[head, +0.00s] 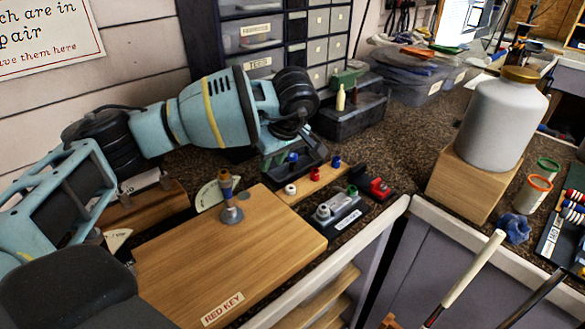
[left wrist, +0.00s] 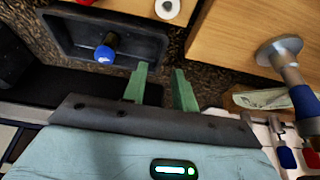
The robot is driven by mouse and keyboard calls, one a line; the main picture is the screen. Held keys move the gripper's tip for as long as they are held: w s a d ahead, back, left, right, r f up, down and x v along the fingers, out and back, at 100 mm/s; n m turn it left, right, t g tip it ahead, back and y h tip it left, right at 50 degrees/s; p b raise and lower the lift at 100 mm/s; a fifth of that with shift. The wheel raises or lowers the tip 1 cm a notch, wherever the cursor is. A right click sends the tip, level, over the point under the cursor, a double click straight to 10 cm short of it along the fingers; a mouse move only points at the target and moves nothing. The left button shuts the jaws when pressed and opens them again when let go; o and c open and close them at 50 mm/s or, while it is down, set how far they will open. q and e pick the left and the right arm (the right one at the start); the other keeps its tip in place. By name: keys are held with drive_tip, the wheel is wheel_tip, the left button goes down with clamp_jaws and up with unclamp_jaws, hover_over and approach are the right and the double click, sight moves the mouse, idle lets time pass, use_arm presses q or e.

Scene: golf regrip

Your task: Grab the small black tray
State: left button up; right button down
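A small black tray (head: 309,161) lies on the speckled bench in the head view, just below my left gripper (head: 284,148). A blue-topped piece (head: 293,157) stands in it. In the left wrist view, the tray (left wrist: 72,38) fills the upper left, with the blue-topped piece (left wrist: 105,50) inside. My left gripper (left wrist: 160,70) has its two green fingers apart, with a gap between them, at the tray's near right corner. I cannot tell whether either finger touches the tray wall. My right gripper is in neither view.
A wooden block (head: 230,255) with an upright metal post (head: 230,200) stands nearby. A thin wooden strip (head: 318,184) holds several coloured pieces.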

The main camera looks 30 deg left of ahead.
sight(270, 175)
use_arm(q)
drive_tip(key=shift+d+x, duration=0.15)
drive_tip(key=shift+x, duration=1.15)
drive_tip(key=shift+d+x, duration=0.1)
drive_tip(key=shift+x, duration=1.15)
drive_tip(key=shift+f, duration=0.1)
clamp_jaws()
